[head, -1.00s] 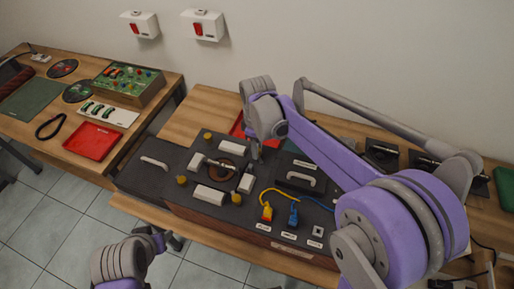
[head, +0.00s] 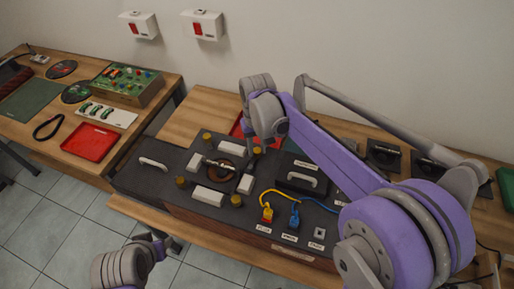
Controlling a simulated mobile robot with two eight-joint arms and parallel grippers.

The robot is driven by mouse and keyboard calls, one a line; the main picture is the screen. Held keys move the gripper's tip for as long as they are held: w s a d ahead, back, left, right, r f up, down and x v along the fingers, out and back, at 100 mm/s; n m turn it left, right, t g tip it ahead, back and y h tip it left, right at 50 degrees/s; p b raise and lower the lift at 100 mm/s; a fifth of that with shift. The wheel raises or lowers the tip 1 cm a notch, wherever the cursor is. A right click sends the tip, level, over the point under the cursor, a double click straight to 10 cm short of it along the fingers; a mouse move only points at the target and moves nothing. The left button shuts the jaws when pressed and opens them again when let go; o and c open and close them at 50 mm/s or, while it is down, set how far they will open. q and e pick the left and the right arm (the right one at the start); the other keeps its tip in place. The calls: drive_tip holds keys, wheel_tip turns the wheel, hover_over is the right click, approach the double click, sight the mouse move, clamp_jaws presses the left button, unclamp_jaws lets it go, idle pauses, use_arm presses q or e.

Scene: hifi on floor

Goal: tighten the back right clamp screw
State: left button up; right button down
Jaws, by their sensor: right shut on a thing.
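The clamp fixture (head: 222,161) is a dark plate with white blocks around a round brown centre, and a brass-yellow screw knob stands near each corner. The back right clamp screw (head: 257,150) shows just below my right gripper (head: 255,143). The gripper's fingers are small and partly hidden by its own wrist; they are closed at the screw head. The back left screw (head: 207,137), front left screw (head: 181,181) and front right screw (head: 236,201) stand free. My left arm shows at the bottom left, its fingers too unclear to read.
Right of the fixture are a dark lid with a grey handle (head: 300,179), a yellow plug (head: 267,212) and a blue plug (head: 294,216) with cables. A red tray (head: 92,141) lies on the left table. My right arm hides much of the bench's right side.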

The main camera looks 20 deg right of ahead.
sight(257, 150)
drive_tip(key=m, duration=0.7)
idle(0.6)
drive_tip(key=c, duration=0.6)
unclamp_jaws()
drive_tip(key=shift+r, duration=0.1)
wheel_tip(257, 150, up, 11)
drive_tip(key=shift+f, duration=0.2)
